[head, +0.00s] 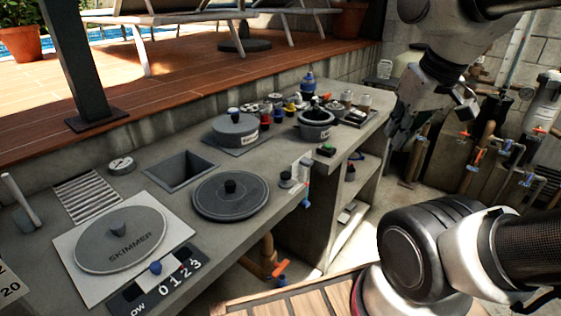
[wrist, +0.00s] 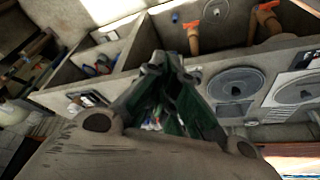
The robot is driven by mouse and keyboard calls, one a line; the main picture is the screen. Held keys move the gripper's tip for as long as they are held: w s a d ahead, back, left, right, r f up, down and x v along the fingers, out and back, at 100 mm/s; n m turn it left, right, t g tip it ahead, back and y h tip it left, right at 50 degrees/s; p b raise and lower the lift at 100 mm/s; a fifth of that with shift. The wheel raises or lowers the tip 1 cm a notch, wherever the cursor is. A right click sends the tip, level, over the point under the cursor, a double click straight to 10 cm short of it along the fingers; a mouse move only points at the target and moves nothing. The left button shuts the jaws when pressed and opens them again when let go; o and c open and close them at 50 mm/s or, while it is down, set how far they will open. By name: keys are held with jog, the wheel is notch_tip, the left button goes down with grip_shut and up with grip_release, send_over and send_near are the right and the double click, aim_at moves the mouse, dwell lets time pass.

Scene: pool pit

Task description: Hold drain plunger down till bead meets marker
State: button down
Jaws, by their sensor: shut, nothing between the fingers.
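A small grey plunger-like knob (head: 286,179) stands upright on the counter, right of the round dark lid. A narrow pale upright strip (head: 302,170) is beside it, possibly the gauge; its bead and marker are too small to make out. My gripper (head: 394,143) hangs beyond the counter's right end, well apart from the knob. In the wrist view my gripper's dark fingers (wrist: 168,65) come together at their tips, shut and empty. I cannot make out the plunger there; the fingers may hide it.
The counter holds a round dark lid (head: 231,194), a skimmer lid (head: 120,240), a square opening (head: 180,170), a grey pot (head: 315,123) and several small bottles. Orange-handled pipes (head: 481,135) stand at right. Open shelves lie under the counter.

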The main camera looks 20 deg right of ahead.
jog(key=n+g, duration=0.4)
jog(key=n, duration=1.9)
send_over(283, 176)
notch_tip(283, 176, down, 3)
jog(key=shift+a+f+n, duration=0.1)
jog(key=shift+n, duration=1)
notch_tip(283, 176, down, 14)
